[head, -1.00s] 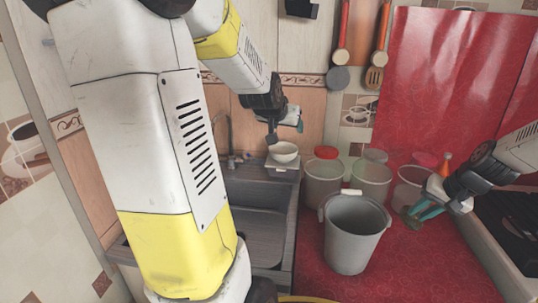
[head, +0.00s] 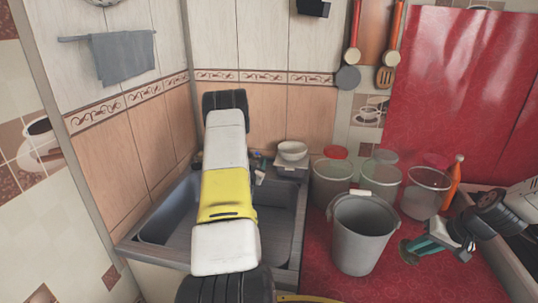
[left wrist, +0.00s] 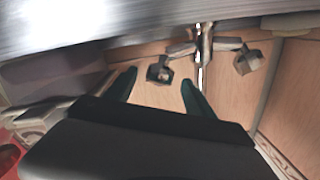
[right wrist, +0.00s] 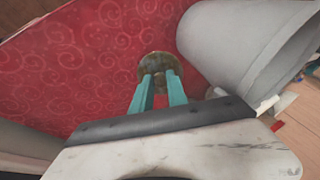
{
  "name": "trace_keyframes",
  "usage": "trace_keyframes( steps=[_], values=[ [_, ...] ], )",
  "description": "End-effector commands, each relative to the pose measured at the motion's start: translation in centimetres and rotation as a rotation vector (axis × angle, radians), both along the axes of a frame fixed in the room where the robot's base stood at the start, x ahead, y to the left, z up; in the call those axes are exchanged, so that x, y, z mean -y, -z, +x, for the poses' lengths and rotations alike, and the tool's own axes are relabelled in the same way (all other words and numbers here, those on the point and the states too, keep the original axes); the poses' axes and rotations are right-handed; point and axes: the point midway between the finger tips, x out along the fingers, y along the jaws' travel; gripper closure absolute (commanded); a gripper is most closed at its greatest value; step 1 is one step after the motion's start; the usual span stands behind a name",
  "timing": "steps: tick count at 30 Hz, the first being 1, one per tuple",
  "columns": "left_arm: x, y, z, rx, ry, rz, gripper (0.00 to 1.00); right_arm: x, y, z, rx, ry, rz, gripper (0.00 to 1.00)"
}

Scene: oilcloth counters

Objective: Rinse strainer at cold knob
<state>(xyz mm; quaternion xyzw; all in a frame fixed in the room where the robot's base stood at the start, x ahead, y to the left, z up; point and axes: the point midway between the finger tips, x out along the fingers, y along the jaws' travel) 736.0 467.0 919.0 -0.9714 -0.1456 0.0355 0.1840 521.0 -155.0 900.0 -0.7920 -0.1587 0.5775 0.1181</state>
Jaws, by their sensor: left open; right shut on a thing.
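The strainer (right wrist: 153,66), small, round and brownish, is held in the shut teal fingers of my right gripper (right wrist: 160,82). In the head view the strainer (head: 407,251) hangs over the red counter, right of the grey bucket, with my right gripper (head: 428,245) beside it. My left gripper (left wrist: 160,76) is open and empty in the left wrist view. The metal faucet (left wrist: 203,45) is ahead of it, with one knob (left wrist: 158,70) between the fingertips in the picture and another knob (left wrist: 246,60) to the right. I cannot tell which is cold or whether either is touched.
The sink (head: 165,225) lies under my left arm, which hides its middle. A grey bucket (head: 358,235) stands on the red counter (head: 325,280). Several clear containers stand behind it. A white bowl (head: 292,150) sits on a small stand. An orange bottle (head: 453,183) is at right.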

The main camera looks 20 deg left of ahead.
Motion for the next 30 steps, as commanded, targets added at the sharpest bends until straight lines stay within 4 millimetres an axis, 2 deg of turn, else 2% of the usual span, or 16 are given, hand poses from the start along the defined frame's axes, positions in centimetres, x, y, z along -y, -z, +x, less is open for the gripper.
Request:
trace_keyframes(
  steps=[5,18,29,30],
  values=[
    [-0.5,0.7,0.4,0.015,-0.001,0.012,0.37,0.0,0.2,-0.1,0.002,-0.005,0.0,1.0],
    [-2.3,0.7,6.2,0.014,-0.002,0.011,0.37,0.0,0.1,-0.1,0.002,-0.004,0.001,1.0],
    [-2.5,0.7,6.9,0.013,-0.002,0.009,0.37,0.0,0.1,-0.1,0.002,-0.004,0.001,1.0],
    [-2.5,0.7,6.9,0.013,-0.002,0.009,0.41,0.0,0.1,-0.1,0.002,-0.004,0.001,1.0]
  ],
)
